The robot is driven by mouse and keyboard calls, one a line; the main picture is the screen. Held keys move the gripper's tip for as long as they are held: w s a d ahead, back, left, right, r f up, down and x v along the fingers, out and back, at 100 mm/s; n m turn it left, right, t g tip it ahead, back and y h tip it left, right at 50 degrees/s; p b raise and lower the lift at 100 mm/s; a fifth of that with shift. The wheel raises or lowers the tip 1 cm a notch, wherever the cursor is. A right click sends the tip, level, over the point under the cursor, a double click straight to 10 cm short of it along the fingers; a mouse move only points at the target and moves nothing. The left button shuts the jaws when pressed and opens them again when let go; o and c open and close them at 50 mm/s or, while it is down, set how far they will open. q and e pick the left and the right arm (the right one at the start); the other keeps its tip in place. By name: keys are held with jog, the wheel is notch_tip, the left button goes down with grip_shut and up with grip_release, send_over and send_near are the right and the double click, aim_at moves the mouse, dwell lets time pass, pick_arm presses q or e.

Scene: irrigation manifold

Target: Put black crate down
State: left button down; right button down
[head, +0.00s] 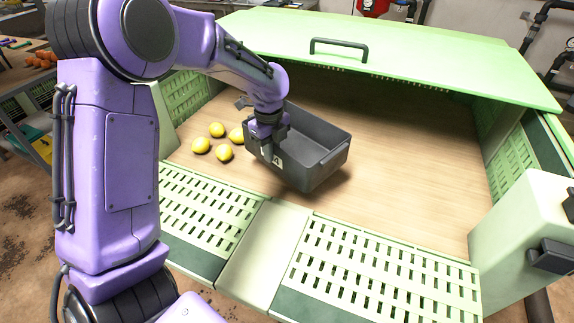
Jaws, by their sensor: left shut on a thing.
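The black crate (325,160) is a dark grey, open-topped box inside the green bin, tilted in the picture, with a white label on its near left side. Its visible inside looks empty. My left gripper (268,150) is shut on the crate's left wall. A shadow shows on the wooden floor to the right of and below the crate; I cannot tell for sure whether its base touches the floor. My right gripper is not in view.
Several yellow lemons (223,153) lie on the wooden floor (410,160) left of the crate. The floor to the right is clear. A green lid (420,60) with a black handle hangs over the back. Slotted green walls (375,270) border the front.

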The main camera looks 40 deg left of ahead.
pick_arm(q)
jog(key=f, duration=0.1)
jog(key=w+d+f, duration=0.2)
jog(key=shift+w+f, duration=0.2)
jog(key=shift+f, duration=0.1)
notch_tip(320, 180, down, 3)
jog(key=shift+d+f+p, duration=0.1)
jog(key=shift+p, duration=0.85)
jog(key=shift+w+f, duration=0.15)
jog(key=shift+f, duration=0.1)
jog(key=c, duration=1.2)
grip_release()
notch_tip(320, 180, up, 12)
jog(key=shift+r+b, duration=0.2)
jog(key=shift+b, duration=0.85)
